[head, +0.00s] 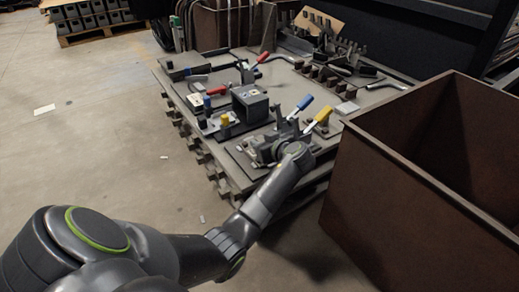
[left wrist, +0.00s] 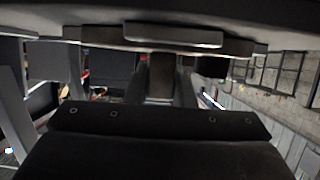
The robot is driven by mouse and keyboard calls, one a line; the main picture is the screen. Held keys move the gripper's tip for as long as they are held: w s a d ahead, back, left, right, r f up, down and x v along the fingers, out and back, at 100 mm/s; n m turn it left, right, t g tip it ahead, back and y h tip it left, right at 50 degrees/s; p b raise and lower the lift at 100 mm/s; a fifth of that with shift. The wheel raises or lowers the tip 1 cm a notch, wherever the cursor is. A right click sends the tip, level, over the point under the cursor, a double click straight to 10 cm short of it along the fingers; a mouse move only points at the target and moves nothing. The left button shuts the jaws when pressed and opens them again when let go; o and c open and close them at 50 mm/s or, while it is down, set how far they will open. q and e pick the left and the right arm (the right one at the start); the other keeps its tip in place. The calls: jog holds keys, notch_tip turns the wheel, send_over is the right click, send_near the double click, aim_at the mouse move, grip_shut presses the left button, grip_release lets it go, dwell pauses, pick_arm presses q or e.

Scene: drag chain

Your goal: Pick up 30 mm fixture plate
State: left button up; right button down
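My left arm reaches from the lower left to the near edge of the table, and my left gripper (head: 278,145) is over the near right part of it, among the toggle clamps. The arm hides most of its fingers. A flat dark plate (head: 240,158) lies under and beside the gripper; I cannot tell whether it is the 30 mm fixture plate. In the left wrist view, dark gripper parts (left wrist: 160,85) fill the picture, and a brownish piece shows at the centre. I cannot tell whether anything is gripped. My right gripper is in neither view.
The table (head: 172,92) carries clamps with red handles, a blue handle (head: 305,102) and a yellow handle (head: 323,114), plus a dark square block (head: 250,103). A large open brown bin (head: 400,205) stands close on the right. The floor at left is mostly clear.

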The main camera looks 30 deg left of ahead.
pick_arm(q)
jog(key=shift+r, duration=0.1)
grip_shut()
